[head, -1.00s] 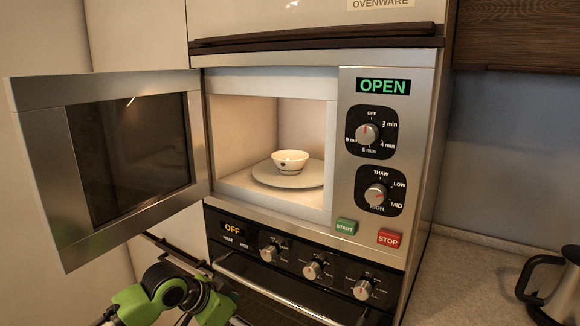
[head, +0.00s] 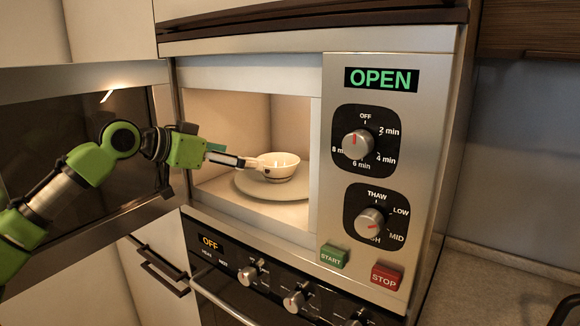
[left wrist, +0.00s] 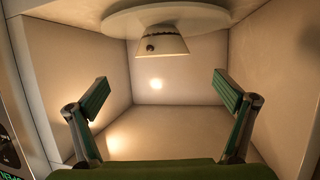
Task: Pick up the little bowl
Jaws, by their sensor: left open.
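The little bowl (head: 280,169) is white with a small dark mark. It stands upright on a round pale plate (head: 252,188) inside the open microwave (head: 330,62). My left gripper (head: 250,162) reaches in from the left through the opening, with its fingers beside the bowl's left rim; the head view does not show clearly whether they touch. In the left wrist view the scene is upside down: the bowl (left wrist: 160,43) shows beyond and between the spread fingers of the left gripper (left wrist: 160,82), with nothing held. My right gripper is not in view.
The microwave door (head: 90,150) is swung open at left, behind my left arm. The control panel with knobs (head: 357,144) bounds the opening at right. An oven panel (head: 270,280) lies below. The cavity around the plate is otherwise empty.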

